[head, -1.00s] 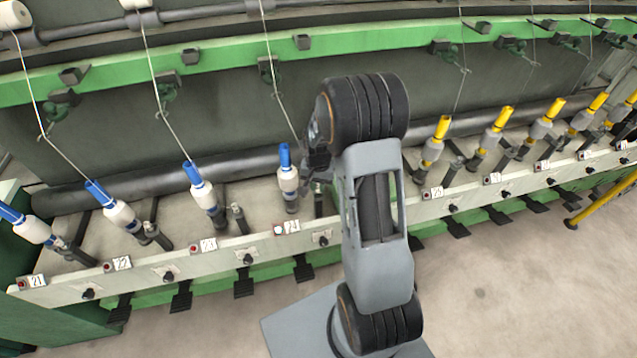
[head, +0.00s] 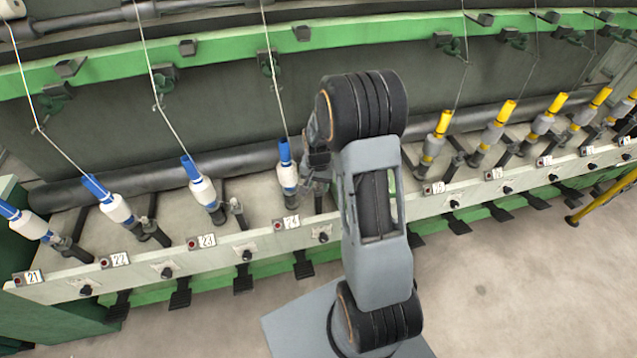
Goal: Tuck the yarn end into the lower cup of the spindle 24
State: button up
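Spindle 24 (head: 289,178) stands behind its number plate (head: 291,223) in the head view, with a blue tube top and a white and grey body. A thin yarn (head: 273,85) runs down from above to the blue top. My gripper (head: 312,160) is close beside the spindle on its right, mostly hidden behind my own arm. Its fingers are too small and dark to make out. The lower cup of the spindle is too small to tell apart, and the yarn end does not show.
Spindles 23 (head: 200,188), 22 (head: 116,207) and 21 stand to the left with blue tops. Several yellow-topped spindles, such as the nearest one (head: 436,138), stand to the right. A dark horizontal roller (head: 150,178) runs behind the row. Open floor (head: 500,270) lies in front on the right.

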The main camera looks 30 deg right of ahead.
jog(key=shift+o, duration=0.2)
notch_tip(320, 180, up, 14)
jog(key=shift+p, duration=0.3)
dwell(0.3)
jog(key=shift+f, duration=0.1)
dwell(0.3)
jog(key=s+a+r+n+t+p, duration=0.1)
jog(key=s+a+r+n, duration=0.3)
jog(key=s, duration=0.4)
jog(key=s+a+r+n+t+p, duration=0.2)
jog(key=s+a+r, duration=0.3)
jog(key=s, duration=0.3)
jog(key=shift+a+r+n+t, duration=0.25)
jog(key=shift+r+n, duration=0.35)
jog(key=shift+n, duration=0.3)
